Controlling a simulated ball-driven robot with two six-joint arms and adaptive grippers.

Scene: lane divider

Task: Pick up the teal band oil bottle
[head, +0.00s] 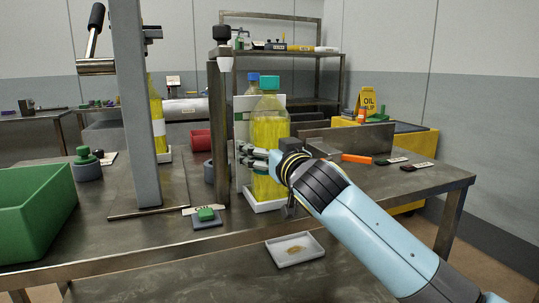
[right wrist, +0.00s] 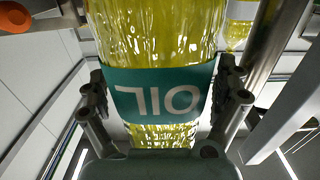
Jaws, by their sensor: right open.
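The teal band oil bottle (head: 270,132) stands upright in a white tray (head: 264,205) on the metal table. It has a teal cap and yellow oil. In the right wrist view its teal band (right wrist: 160,95) reads OIL upside down and fills the middle. My right gripper (head: 257,158) is open at the bottle's band, with one finger on each side of it. The fingers are very close to the bottle; I cannot tell whether they touch. My left gripper is not in view.
A blue-capped bottle (head: 253,84) stands just behind, partly hidden by a white panel. A dark post (head: 219,130) is close on the left. A low metal divider (head: 348,142) stands to the right. Another oil bottle (head: 157,115) and a green bin (head: 35,205) are further left.

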